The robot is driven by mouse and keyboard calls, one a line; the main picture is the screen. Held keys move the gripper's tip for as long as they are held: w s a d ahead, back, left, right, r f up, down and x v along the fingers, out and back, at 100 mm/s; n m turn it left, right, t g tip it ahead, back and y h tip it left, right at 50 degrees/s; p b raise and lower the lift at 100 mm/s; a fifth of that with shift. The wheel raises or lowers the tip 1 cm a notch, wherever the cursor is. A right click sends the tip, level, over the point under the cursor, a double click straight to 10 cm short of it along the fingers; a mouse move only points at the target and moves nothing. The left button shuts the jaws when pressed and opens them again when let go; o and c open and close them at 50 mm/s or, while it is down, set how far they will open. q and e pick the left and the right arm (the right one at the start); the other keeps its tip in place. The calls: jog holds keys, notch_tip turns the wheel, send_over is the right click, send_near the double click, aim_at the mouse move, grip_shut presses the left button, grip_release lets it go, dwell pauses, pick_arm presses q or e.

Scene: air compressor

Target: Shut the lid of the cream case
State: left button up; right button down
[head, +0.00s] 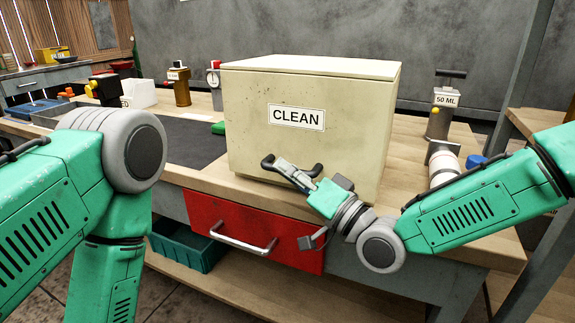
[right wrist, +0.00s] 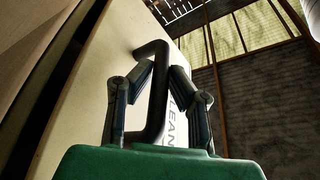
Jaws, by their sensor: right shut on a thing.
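The cream case (head: 250,90) stands on the wooden workbench, with a "CLEAN" label on its front. Its pale lid (head: 310,65) spans the top; no gap shows along the front top edge. A black handle (head: 268,161) sits low on the front, below the label. My right gripper (head: 290,174) is at this handle. In the right wrist view its two fingers (right wrist: 157,85) close around the handle bar (right wrist: 154,52), beside the cream panel (right wrist: 100,75). A dark strip runs along that panel's edge; I cannot tell if it is an opening. My left gripper is out of view.
A red drawer (head: 225,222) with a metal handle is below the case. A "50 ML" dispenser (head: 440,118) and a white cylinder (head: 442,165) stand right of the case. A dark mat (head: 185,140) lies left of it. A grey wall (head: 300,28) is behind.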

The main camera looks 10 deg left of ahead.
jog(key=shift+w+a+f, duration=0.1)
jog(key=shift+a+f, duration=0.05)
jog(key=shift+f, duration=0.6)
jog(key=shift+w+f, duration=0.1)
jog(key=c, duration=1.8)
grip_release()
jog(key=shift+c, duration=0.2)
jog(key=o, duration=0.3)
jog(key=shift+w+f, duration=0.15)
jog(key=v, duration=1.1)
jog(key=shift+d, duration=0.25)
